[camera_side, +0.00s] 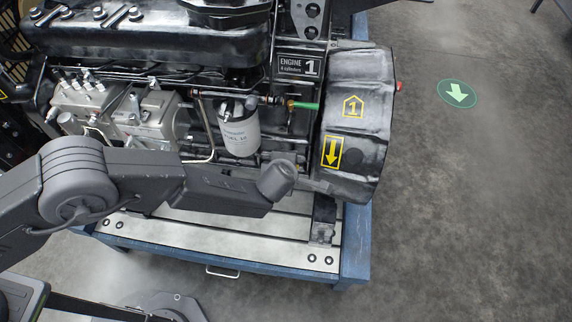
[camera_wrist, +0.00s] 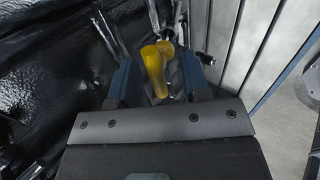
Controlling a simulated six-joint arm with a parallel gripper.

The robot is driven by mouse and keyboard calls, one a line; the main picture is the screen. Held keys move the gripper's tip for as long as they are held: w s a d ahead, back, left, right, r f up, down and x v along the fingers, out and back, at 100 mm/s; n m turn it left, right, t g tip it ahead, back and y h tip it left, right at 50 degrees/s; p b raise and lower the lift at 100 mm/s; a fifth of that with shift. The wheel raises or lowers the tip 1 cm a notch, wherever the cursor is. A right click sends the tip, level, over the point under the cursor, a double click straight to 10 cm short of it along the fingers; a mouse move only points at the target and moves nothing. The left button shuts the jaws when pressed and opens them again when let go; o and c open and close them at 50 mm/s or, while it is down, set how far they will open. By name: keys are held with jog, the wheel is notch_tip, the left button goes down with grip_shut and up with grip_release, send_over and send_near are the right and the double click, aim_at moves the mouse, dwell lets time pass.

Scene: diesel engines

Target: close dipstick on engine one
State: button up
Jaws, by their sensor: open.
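The dipstick's yellow handle (camera_wrist: 153,68) shows in the wrist view, between the two blue fingers of my gripper (camera_wrist: 157,78). The fingers stand open on either side of it, with a gap visible; I cannot tell whether either one touches it. How far the dipstick is seated in its tube is hidden. Engine one (camera_side: 150,40) is black, with a "1" plate, in the side view. There my arm's end is in front of the engine's lower side, right of the fuel filter, and my fingers are hidden. A small yellowish spot shows just above it.
A white fuel filter (camera_side: 238,133) hangs close to my arm's end. A green-handled part (camera_side: 303,105) sits above right. The black flywheel housing (camera_side: 355,110) is at the right. The engine stands on a blue-framed stand (camera_side: 355,245). The floor at right is clear.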

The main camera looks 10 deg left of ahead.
jog(key=shift+w+f, duration=0.15)
grip_shut()
dwell(0.4)
